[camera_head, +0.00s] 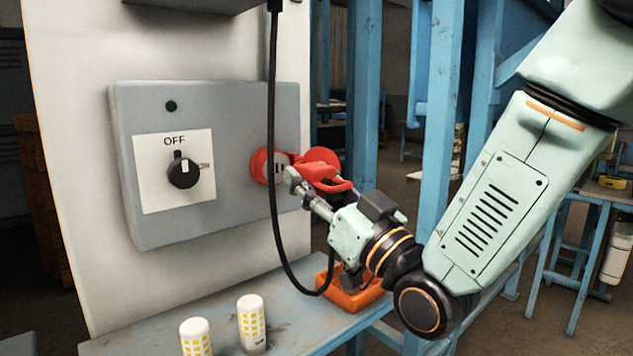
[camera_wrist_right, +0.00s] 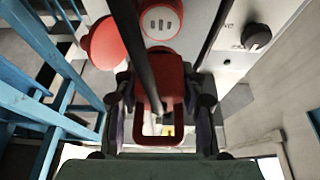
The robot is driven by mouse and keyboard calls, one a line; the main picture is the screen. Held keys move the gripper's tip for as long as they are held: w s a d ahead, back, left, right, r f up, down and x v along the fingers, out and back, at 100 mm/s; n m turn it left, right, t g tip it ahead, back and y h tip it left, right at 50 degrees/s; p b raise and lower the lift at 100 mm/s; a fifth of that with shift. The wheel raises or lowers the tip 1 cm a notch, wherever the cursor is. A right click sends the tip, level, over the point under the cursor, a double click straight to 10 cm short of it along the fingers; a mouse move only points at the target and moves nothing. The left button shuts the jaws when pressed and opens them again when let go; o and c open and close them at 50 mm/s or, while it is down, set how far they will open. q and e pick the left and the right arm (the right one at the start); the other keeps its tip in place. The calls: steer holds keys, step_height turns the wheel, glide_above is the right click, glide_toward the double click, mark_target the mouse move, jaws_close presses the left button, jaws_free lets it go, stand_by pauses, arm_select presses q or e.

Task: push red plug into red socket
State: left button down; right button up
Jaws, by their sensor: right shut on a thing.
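The red plug (camera_head: 325,180) has a loop handle and is held between the fingers of my right gripper (camera_head: 305,192). It also shows in the right wrist view (camera_wrist_right: 166,84), between both fingers. The red socket (camera_head: 259,165) is on the right of the grey switch box, with its slotted face uncovered. In the right wrist view the socket face (camera_wrist_right: 160,22) is ahead of the plug, and the two look apart. The red lid (camera_wrist_right: 105,42) stands open beside it. My left gripper is not in view.
The grey switch box (camera_head: 117,150) has a black knob (camera_head: 183,171) at OFF. A black cable (camera_head: 272,110) hangs in front of the box and loops low. Blue posts (camera_head: 362,110) stand behind.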

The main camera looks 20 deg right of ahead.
mark_target(277, 161)
steer(key=shift+w+a, duration=0.25)
steer(key=shift+w, duration=0.45)
steer(key=shift+w+a, duration=0.2)
steer(key=shift+w, duration=0.7)
steer(key=shift+w+a, duration=0.2)
steer(key=shift+w, duration=0.3)
steer(key=shift+w+a, duration=0.2)
steer(key=shift+w, duration=0.25)
steer(key=shift+w+a, duration=0.15)
steer(key=shift+w, duration=0.3)
stand_by(0.5)
steer(key=o, duration=1.1)
steer(key=shift+o, duration=0.2)
